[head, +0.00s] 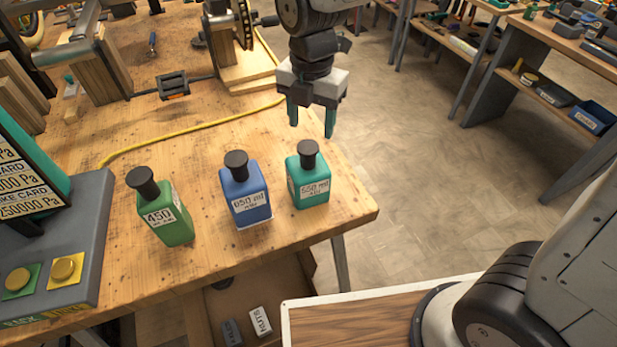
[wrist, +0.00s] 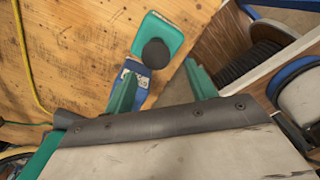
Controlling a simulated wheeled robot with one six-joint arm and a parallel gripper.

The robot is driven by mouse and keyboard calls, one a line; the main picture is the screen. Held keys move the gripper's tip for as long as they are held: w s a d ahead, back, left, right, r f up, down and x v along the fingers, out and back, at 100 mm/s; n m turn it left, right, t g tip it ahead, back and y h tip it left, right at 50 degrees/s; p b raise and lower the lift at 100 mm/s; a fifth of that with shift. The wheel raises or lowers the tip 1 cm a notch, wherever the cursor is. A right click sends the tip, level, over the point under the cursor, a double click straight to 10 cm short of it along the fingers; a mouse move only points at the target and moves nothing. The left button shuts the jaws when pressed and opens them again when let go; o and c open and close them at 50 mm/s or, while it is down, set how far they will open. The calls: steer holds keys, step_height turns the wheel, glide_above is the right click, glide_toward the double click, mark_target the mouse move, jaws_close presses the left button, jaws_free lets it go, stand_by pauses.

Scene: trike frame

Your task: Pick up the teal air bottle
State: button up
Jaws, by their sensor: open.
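The teal air bottle (head: 308,180) stands upright on the wooden bench near its right corner, with a black cap and a white label reading 550 ml. In the wrist view the teal bottle (wrist: 162,35) shows from above, beyond the fingertips. A blue bottle (head: 246,192) stands just left of it, and a green bottle (head: 168,212) labelled 450 stands further left. My gripper (head: 312,130) is open and empty, pointing down above and behind the teal bottle.
A yellow cable (head: 190,128) runs across the bench behind the bottles. A grey panel with yellow buttons (head: 66,268) stands at the left. The bench's right edge lies close to the teal bottle, with open floor (head: 430,190) beyond. Wooden fixtures (head: 235,50) stand at the back.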

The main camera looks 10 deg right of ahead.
mark_target(308, 146)
steer(key=shift+a+f, duration=0.15)
steer(key=shift+f, duration=0.35)
steer(key=f, duration=0.7)
steer(key=shift+w+a, duration=0.15)
steer(key=shift+w, duration=0.05)
steer(key=shift+c, duration=0.4)
jaws_close()
steer(key=shift+r, duration=0.1)
